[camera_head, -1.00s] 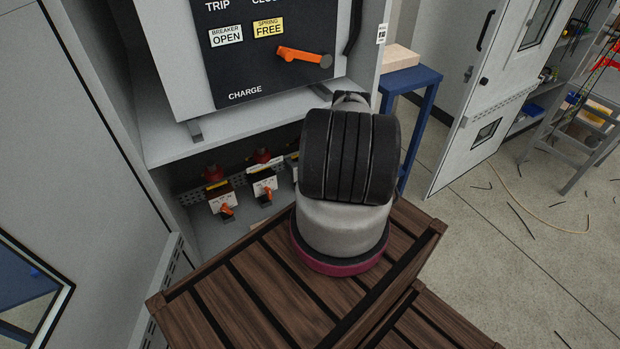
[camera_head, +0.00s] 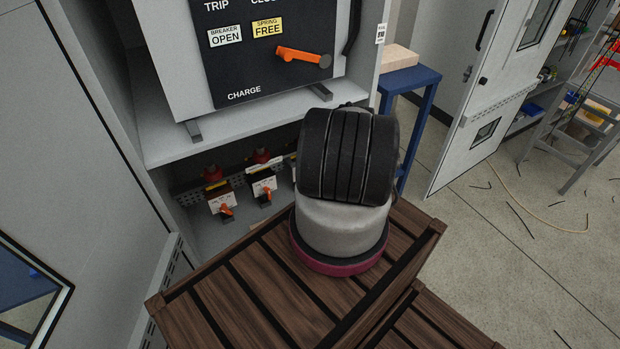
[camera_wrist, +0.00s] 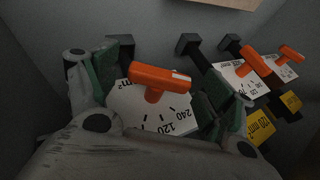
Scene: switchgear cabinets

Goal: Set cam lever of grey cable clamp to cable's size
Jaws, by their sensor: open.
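In the wrist view, an orange cam lever (camera_wrist: 158,77) stands over a white dial plate (camera_wrist: 150,112) with tick marks and the numbers 120 and 240. My gripper (camera_wrist: 165,90) is open, one green-padded finger on each side of this lever. I cannot tell whether either pad touches it. Two more orange levers, a nearer one (camera_wrist: 255,63) and a farther one (camera_wrist: 291,54), stand to the right. In the head view, two clamps with orange levers, left (camera_head: 227,211) and right (camera_head: 266,192), show low in the cabinet. My arm hides my gripper there. The clamp colours are unclear.
Yellow tags, one reading 120 mm² (camera_wrist: 262,125), lie right of my gripper. Above the clamps are a cabinet shelf (camera_head: 240,133) and a breaker panel with an orange handle (camera_head: 300,56). A slatted wooden platform (camera_head: 250,290) is in front. A blue table (camera_head: 415,80) stands right.

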